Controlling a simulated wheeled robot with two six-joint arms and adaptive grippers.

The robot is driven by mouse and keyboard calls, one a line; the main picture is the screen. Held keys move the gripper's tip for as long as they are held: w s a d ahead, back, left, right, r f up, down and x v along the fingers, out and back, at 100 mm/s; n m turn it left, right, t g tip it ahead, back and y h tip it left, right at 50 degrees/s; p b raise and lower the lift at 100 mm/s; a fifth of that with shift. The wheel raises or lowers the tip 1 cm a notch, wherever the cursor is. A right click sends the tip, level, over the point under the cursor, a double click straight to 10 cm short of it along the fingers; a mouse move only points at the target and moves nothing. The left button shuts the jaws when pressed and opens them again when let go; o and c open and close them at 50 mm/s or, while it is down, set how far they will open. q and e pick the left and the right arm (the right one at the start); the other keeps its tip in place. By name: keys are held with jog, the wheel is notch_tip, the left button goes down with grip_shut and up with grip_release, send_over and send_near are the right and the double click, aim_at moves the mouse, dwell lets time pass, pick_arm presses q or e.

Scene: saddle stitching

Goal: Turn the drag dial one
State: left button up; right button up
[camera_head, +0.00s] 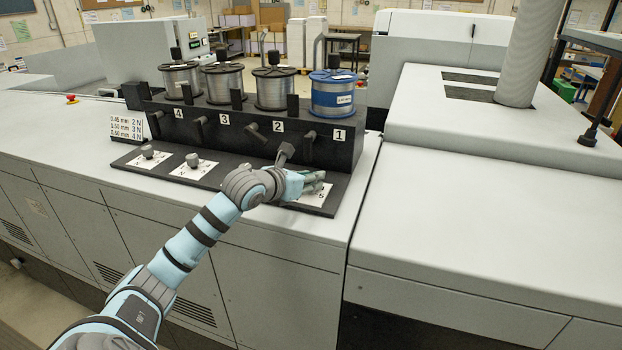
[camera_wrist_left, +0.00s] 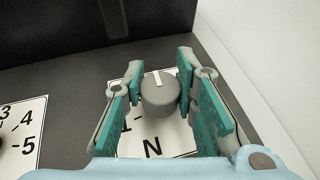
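Drag dial one (camera_wrist_left: 160,95) is a grey round knob with a pale pointer mark that points to the top of the left wrist view, tilted slightly left. It stands on a white scale card (camera_wrist_left: 150,144) lettered N. My left gripper (camera_wrist_left: 160,84) reaches down over it, one finger on each side. Both fingertips lie close against the knob's sides; any thin gap is hard to make out. In the head view my left gripper (camera_head: 305,184) hides this dial, at the panel's right end below the number 1 label (camera_head: 338,135). My right gripper is not in view.
Two other dials, (camera_head: 193,160) and (camera_head: 148,152), stand to the left on the black panel (camera_head: 228,176). Behind rises a black housing with several wire spools, the blue one (camera_head: 332,95) at the right. A white machine cover (camera_head: 480,190) lies to the right.

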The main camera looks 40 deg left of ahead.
pick_arm(q)
jog(key=shift+c, duration=1.4)
jog(key=shift+s, duration=0.1)
grip_shut()
jog(key=shift+m+h+b, duration=0.9)
jog(key=shift+h+b, duration=0.2)
jog(key=shift+b, duration=0.15)
jog(key=m+h+b, duration=0.1)
jog(key=m+h, duration=0.1)
jog(key=shift+h, duration=0.4)
jog(key=m+h, duration=0.1)
jog(key=m+g+h, duration=0.1)
jog(key=m, duration=0.1)
jog(key=shift+d+r+g+h, duration=0.1)
jog(key=shift+r+g+h, duration=0.1)
jog(key=shift+g+h, duration=0.15)
jog(key=shift+m+g+h, duration=1.05)
jog(key=shift+m+h, duration=0.4)
jog(key=shift+m, duration=0.05)
jog(key=shift+f, duration=0.1)
